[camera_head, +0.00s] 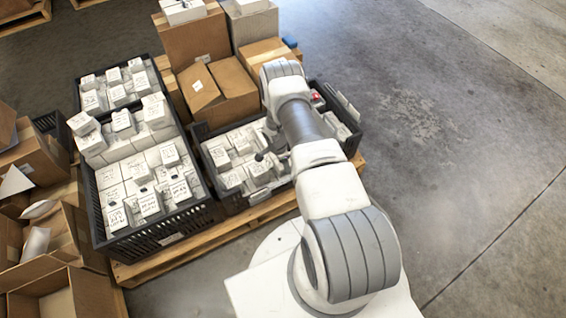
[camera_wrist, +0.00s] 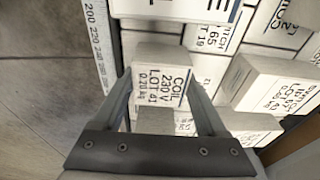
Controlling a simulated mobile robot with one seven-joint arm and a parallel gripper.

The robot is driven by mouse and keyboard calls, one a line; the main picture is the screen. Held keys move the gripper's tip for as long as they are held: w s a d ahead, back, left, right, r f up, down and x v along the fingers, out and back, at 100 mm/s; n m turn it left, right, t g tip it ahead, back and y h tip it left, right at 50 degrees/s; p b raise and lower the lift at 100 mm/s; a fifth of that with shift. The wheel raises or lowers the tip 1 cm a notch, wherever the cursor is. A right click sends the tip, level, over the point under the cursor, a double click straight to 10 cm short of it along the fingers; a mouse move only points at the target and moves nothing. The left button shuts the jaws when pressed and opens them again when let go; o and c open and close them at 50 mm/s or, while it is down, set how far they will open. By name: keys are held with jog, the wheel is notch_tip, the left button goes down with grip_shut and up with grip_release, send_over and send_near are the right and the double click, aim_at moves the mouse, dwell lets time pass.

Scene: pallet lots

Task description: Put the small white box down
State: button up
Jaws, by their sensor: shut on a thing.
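In the wrist view my gripper (camera_wrist: 160,88) is shut on a small white box (camera_wrist: 158,72) labelled "COIL 230 V LOT 41". A finger lies along each side of the box. Other white boxes (camera_wrist: 257,82) show around and below it. Whether the held box touches them I cannot tell. In the head view my arm reaches over the right black crate (camera_head: 240,203), which holds many white boxes. The gripper is mostly hidden by my arm there, and I cannot clearly pick out the held box.
A fuller black crate (camera_head: 165,232) of stacked white boxes stands to the left. Brown cartons (camera_head: 232,88) stand behind the right crate. The crates rest on a wooden pallet (camera_head: 270,210). Open cartons (camera_head: 70,250) lie at lower left. Concrete floor is clear at right.

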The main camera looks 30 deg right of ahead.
jog(key=o, duration=1.5)
